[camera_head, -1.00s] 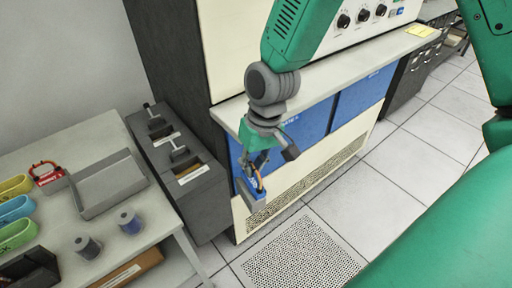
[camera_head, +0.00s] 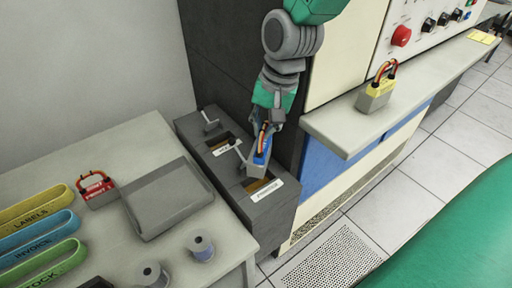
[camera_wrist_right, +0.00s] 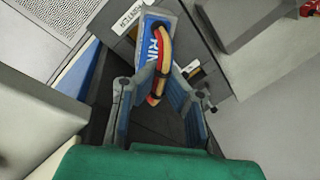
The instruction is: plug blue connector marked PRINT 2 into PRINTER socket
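My right gripper (camera_head: 264,126) is shut on the wire loop of the blue connector (camera_head: 262,157). In the right wrist view the loop (camera_wrist_right: 158,62) sits between the two fingers (camera_wrist_right: 155,100), and part of the blue label lettering shows. The connector hangs tilted over the front part of the dark grey socket box (camera_head: 270,212), close to the slot behind the PRINTER label (camera_head: 265,189). The label also shows in the wrist view (camera_wrist_right: 131,17). The connector hides part of the slot; I cannot tell whether they touch. My left gripper is out of view.
A second labelled slot with levers (camera_head: 218,146) lies farther back on the box. A yellow connector (camera_head: 374,96) stands on the machine ledge (camera_head: 345,128). The side table holds a red connector (camera_head: 97,191), a grey tray (camera_head: 168,203), spools (camera_head: 201,247) and coloured labelled holders (camera_head: 40,225).

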